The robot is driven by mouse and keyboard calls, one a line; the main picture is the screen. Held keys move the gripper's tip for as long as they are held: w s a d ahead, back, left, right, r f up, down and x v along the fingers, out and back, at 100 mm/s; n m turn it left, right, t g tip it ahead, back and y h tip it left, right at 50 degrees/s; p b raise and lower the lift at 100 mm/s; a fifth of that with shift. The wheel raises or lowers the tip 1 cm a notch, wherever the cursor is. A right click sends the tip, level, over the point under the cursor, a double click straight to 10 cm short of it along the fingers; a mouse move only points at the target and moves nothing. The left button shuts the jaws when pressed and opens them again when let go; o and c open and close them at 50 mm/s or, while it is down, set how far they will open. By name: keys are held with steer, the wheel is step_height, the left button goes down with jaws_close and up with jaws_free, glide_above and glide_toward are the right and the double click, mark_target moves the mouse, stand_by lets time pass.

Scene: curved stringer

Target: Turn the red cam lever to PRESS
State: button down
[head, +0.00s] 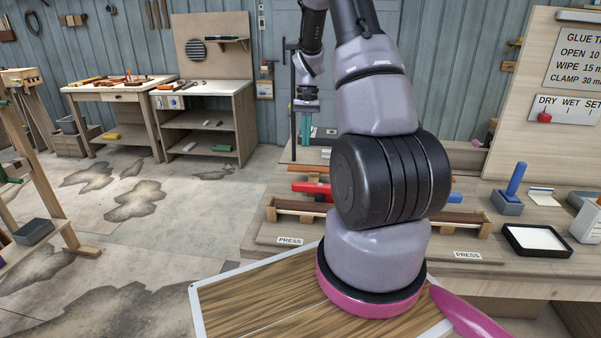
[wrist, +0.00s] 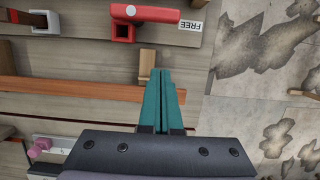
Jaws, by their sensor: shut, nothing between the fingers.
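The red cam lever (wrist: 160,13) lies along the top of the wrist view, with a squarer red part (wrist: 122,26) at its left. Its right end lies beside a white label reading FREE (wrist: 189,25). A red piece (head: 311,188) also shows on the bench in the head view, partly hidden by my arm. My gripper (wrist: 162,74) has teal fingers, shut and empty, below the lever in the wrist view and apart from it. In the head view my gripper (head: 304,140) is above the far left part of the bench. PRESS labels (head: 290,240) sit along the bench front.
A light wooden block (wrist: 147,62) stands just beyond the fingertips, near a brown wooden strip (wrist: 90,90). My arm hides the middle of the bench in the head view. A black-rimmed tray (head: 515,252) and a blue-handled tool (head: 516,180) stand at right. Open floor lies left.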

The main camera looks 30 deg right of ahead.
mark_target(312, 188)
steer(key=shift+f, duration=0.1)
steer(key=s+a+f, duration=0.1)
steer(key=f, duration=0.2)
steer(key=s+a+f, duration=0.1)
steer(key=s+f, duration=0.1)
steer(key=f, duration=0.1)
steer(key=s+a+f, duration=0.1)
steer(key=s+f, duration=0.1)
steer(key=f, duration=0.1)
steer(key=shift+a+f, duration=0.2)
steer(key=shift+f, duration=0.15)
steer(key=shift+s+a, duration=0.1)
steer(key=shift+s, duration=0.05)
